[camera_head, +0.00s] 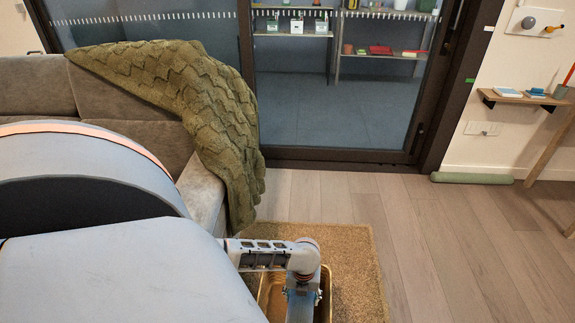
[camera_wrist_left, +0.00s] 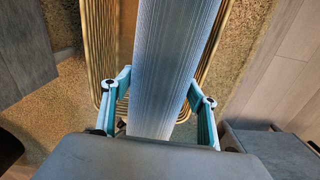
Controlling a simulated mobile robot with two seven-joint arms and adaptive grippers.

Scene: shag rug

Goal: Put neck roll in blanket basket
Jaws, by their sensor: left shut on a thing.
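The neck roll (camera_wrist_left: 172,50) is a long, ribbed, blue-grey cylinder in the left wrist view. It runs up the picture between the two teal fingers of my left gripper (camera_wrist_left: 160,98), which is shut on it. The blanket basket (camera_wrist_left: 98,45) has a gold wire rim and lies below the roll, which covers much of its opening. In the head view my left gripper (camera_head: 303,290) is at the bottom centre, over the basket (camera_head: 265,293). The head view shows only a short part of the roll (camera_head: 300,309). I cannot tell whether the roll touches the basket.
A shaggy tan rug (camera_head: 355,270) lies under the basket. A grey sofa (camera_head: 205,195) with a green knitted blanket (camera_head: 205,100) stands to the left. A green roll (camera_head: 470,178) lies by the wall. The wood floor (camera_head: 460,235) at right is clear.

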